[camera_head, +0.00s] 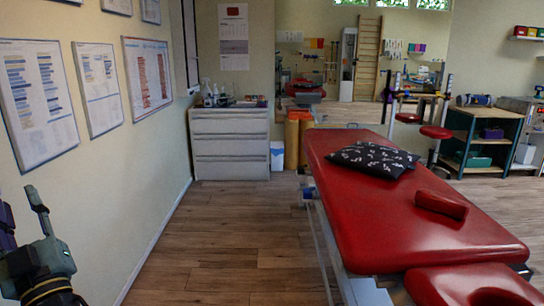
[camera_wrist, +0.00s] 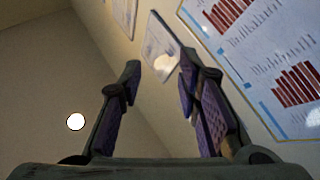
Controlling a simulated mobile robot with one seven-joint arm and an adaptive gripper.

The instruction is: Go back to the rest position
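My gripper (camera_head: 22,212) is at the lower left of the head view, close to the left wall and pointing up. In the wrist view my gripper (camera_wrist: 160,80) shows two fingers with purple pads, spread apart with nothing between them. Beyond the fingers are the wall, the ceiling and framed posters (camera_wrist: 265,60).
A red treatment table (camera_head: 400,220) with a dark patterned pillow (camera_head: 374,158) and a red bolster (camera_head: 441,204) fills the right. A grey drawer cabinet (camera_head: 230,145) stands at the back, beside a small white bin (camera_head: 277,157). The wooden floor (camera_head: 235,240) between wall and table is clear.

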